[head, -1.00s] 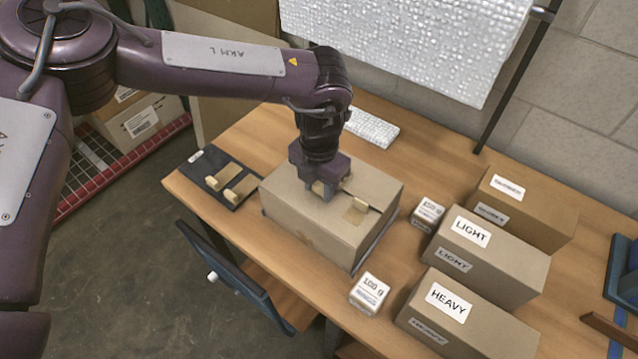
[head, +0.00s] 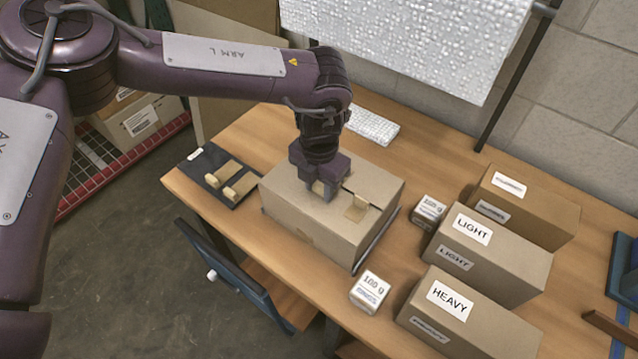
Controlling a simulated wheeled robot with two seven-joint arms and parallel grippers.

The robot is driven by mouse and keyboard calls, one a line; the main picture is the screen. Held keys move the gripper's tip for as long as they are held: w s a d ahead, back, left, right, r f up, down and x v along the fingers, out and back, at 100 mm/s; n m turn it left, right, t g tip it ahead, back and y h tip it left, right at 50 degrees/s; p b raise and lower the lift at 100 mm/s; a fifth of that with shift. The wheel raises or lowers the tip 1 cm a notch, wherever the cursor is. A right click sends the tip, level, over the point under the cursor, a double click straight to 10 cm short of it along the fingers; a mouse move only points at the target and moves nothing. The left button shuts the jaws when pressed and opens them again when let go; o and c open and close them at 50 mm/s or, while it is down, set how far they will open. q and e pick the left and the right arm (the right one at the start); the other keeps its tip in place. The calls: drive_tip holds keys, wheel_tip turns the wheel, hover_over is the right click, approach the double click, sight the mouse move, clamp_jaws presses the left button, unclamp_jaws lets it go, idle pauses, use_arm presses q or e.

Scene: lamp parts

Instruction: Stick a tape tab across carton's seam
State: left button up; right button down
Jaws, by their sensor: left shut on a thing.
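The closed cardboard carton (head: 300,222) sits on the wooden table. A tan tape tab (head: 356,208) lies on its top toward the right, at the dark seam line. My left gripper (head: 328,195) points down onto the middle of the carton's top and is shut on another tape tab (head: 318,187), which is mostly hidden by the fingers. I cannot tell whether that tab touches the cardboard. My right gripper is not in view.
Boxes labelled LIGHT (head: 500,262) and HEAVY (head: 470,325) and another box (head: 540,215) stand at the right. Two small white-labelled cubes (head: 369,291) (head: 428,211) stand near the carton. Bare table shows at the back left.

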use_arm(q)
drive_tip(key=shift+f, duration=0.15)
drive_tip(key=o, duration=1)
drive_tip(key=shift+s, duration=0.1)
wheel_tip(320, 180, up, 7)
drive_tip(key=shift+f+b, duration=0.2)
drive_tip(key=shift+b, duration=0.9)
drive_tip(key=shift+r, duration=0.6)
drive_tip(key=shift+f, duration=0.1)
